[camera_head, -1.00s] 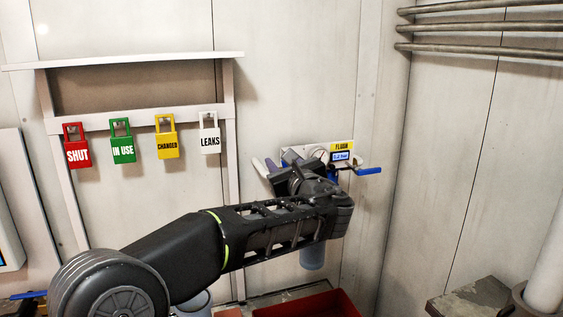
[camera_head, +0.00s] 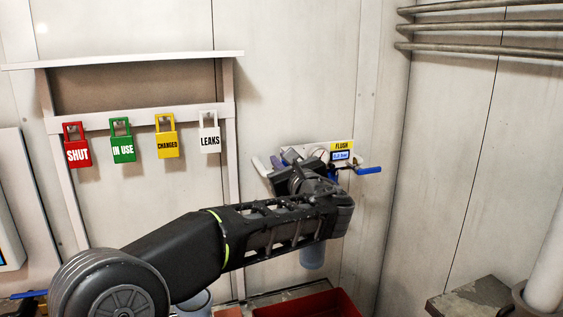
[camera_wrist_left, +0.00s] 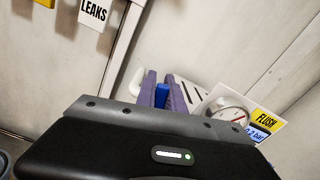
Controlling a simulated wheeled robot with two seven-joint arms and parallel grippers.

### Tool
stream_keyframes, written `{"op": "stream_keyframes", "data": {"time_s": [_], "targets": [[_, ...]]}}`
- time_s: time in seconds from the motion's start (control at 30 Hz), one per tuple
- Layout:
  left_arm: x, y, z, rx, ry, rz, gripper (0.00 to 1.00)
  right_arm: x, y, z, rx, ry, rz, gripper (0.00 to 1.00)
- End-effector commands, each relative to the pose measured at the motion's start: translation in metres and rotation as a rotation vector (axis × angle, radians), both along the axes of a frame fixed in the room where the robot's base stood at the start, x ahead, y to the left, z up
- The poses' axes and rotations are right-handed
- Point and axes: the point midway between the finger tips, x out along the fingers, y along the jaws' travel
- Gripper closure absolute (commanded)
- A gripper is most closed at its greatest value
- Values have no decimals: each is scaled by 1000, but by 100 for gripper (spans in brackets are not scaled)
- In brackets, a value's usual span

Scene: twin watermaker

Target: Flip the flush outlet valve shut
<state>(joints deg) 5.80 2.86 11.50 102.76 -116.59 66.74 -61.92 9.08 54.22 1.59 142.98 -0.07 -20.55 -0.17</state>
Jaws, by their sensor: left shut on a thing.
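The flush panel (camera_head: 318,150) is on the back wall, with a round gauge and a yellow FLUSH label (camera_head: 342,146). A blue lever handle (camera_head: 369,170) sticks out to the right of the panel. My left gripper (camera_head: 276,162) is at the panel's left end, largely covered by my own wrist. In the left wrist view its two purple fingers (camera_wrist_left: 162,82) are shut on a second blue handle (camera_wrist_left: 162,96), which shows between them. The gauge (camera_wrist_left: 232,115) and FLUSH label (camera_wrist_left: 265,117) are to the right of the fingers. The valve body is hidden. My right gripper is not in view.
Red, green, yellow and white tags (camera_head: 209,139) hang from a wooden frame at the left. A blue-grey cylinder (camera_head: 312,256) is below my forearm. A red bin (camera_head: 315,304) stands at the bottom. Pipes (camera_head: 480,29) run along the right wall.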

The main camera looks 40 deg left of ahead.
Motion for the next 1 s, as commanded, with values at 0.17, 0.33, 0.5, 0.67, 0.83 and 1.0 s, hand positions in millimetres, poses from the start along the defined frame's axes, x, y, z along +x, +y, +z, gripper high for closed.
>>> {"op": "stream_keyframes", "data": {"time_s": [0.17,0.33,0.5,0.67,0.83,1.0], "targets": [[6,-5,7,79,118,-2,100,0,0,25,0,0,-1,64],[10,-7,3,149,217,-1,100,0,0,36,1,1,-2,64],[10,-7,1,154,221,-1,100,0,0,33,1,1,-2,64],[10,-7,1,153,220,-1,81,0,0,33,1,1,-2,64],[9,-7,1,152,219,-1,68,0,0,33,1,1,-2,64],[10,-7,1,152,218,-2,65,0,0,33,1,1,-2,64]]}}
